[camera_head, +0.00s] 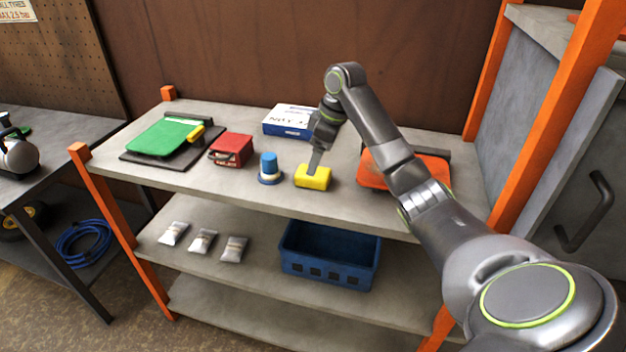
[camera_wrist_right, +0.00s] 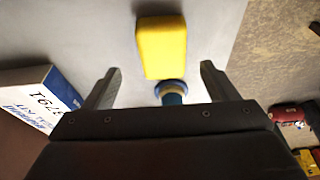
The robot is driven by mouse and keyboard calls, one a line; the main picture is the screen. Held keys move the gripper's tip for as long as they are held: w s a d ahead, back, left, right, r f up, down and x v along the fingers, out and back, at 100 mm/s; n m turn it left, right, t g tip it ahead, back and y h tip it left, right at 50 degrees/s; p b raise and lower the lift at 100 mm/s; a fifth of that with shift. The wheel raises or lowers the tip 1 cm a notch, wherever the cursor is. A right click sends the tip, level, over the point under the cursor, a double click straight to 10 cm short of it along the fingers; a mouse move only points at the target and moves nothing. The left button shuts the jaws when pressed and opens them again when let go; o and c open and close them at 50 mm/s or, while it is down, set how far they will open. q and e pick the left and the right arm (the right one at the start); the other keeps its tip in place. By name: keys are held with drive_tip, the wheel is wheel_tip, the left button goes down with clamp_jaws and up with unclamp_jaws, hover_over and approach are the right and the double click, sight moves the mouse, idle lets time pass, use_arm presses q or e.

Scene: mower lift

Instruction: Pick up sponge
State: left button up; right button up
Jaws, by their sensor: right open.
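The yellow sponge (camera_head: 313,178) lies on the top shelf near its front edge, right of a blue cylinder. My right gripper (camera_head: 316,166) reaches down from above, its fingers close over the sponge in the head view. In the right wrist view, the sponge (camera_wrist_right: 162,46) lies ahead of the gripper (camera_wrist_right: 157,84), roughly in line with the gap between the two spread fingers. The gripper is open and holds nothing. I cannot tell whether a finger touches the sponge. My left gripper is not in view.
On the top shelf (camera_head: 222,197) stand the blue cylinder (camera_head: 269,168), a red box (camera_head: 231,150), a blue-white box (camera_head: 290,121), a green item (camera_head: 165,137) and an orange item (camera_head: 374,171) partly behind my arm. Below are a blue crate (camera_head: 331,256) and several pouches (camera_head: 203,240).

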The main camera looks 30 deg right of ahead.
drive_tip(key=shift+f, duration=0.3)
drive_tip(key=x, duration=0.2)
drive_tip(key=p+x, duration=0.1)
drive_tip(key=shift+s+a+f, duration=0.15)
drive_tip(key=shift+s+f, duration=0.05)
drive_tip(key=shift+f, duration=0.15)
drive_tip(key=shift+w+f, duration=0.15)
drive_tip(key=shift+f, duration=0.35)
drive_tip(key=c, duration=1.1)
drive_tip(key=shift+o, duration=0.2)
wheel_tip(320, 180, up, 7)
drive_tip(key=shift+f+b, duration=0.1)
drive_tip(key=shift+b, duration=0.4)
drive_tip(key=shift+r+p, duration=0.5)
drive_tip(key=shift+r, duration=0.45)
drive_tip(key=shift+r+p, duration=0.7)
drive_tip(key=shift+p, duration=0.1)
